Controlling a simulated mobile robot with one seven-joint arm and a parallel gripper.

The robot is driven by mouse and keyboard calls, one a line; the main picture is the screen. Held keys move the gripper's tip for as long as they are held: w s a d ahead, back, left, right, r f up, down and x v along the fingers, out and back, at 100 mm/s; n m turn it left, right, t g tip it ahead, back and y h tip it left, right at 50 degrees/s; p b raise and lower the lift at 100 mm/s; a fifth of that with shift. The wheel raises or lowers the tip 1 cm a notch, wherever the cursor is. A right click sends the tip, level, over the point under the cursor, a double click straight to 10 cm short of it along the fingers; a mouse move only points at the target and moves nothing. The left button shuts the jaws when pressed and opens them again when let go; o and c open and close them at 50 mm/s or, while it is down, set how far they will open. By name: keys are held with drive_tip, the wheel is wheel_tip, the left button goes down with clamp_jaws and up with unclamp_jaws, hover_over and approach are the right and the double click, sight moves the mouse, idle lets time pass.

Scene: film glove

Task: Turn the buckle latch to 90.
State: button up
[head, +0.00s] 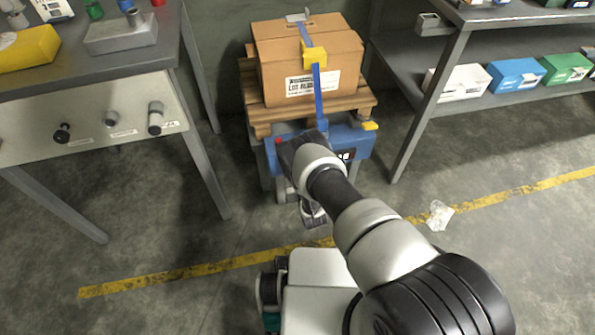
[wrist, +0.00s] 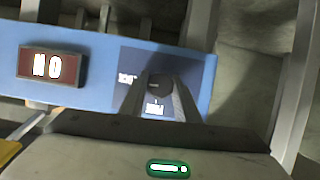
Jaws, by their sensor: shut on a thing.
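The buckle latch appears to be a dark round knob (wrist: 158,84) on the blue panel (wrist: 96,62), with small white markings around it. My gripper (wrist: 157,92) is shut on the knob, one dark finger on each side. The exact angle of the knob cannot be read. A dark red display (wrist: 52,67) with bright white characters, hard to read, sits to its left on the panel. In the head view, my gripper (head: 290,150) is at the front of the blue unit (head: 360,141), and my wrist hides the knob.
A strapped cardboard box (head: 275,65) with a yellow buckle (head: 314,56) stands on a wooden pallet (head: 262,115) behind the unit. A workbench (head: 120,75) stands left, a metal shelf (head: 395,65) right. Clear plastic film (head: 439,215) lies on the floor.

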idle(0.4)
drive_tip(key=o, duration=1)
drive_tip(key=shift+o, duration=0.2)
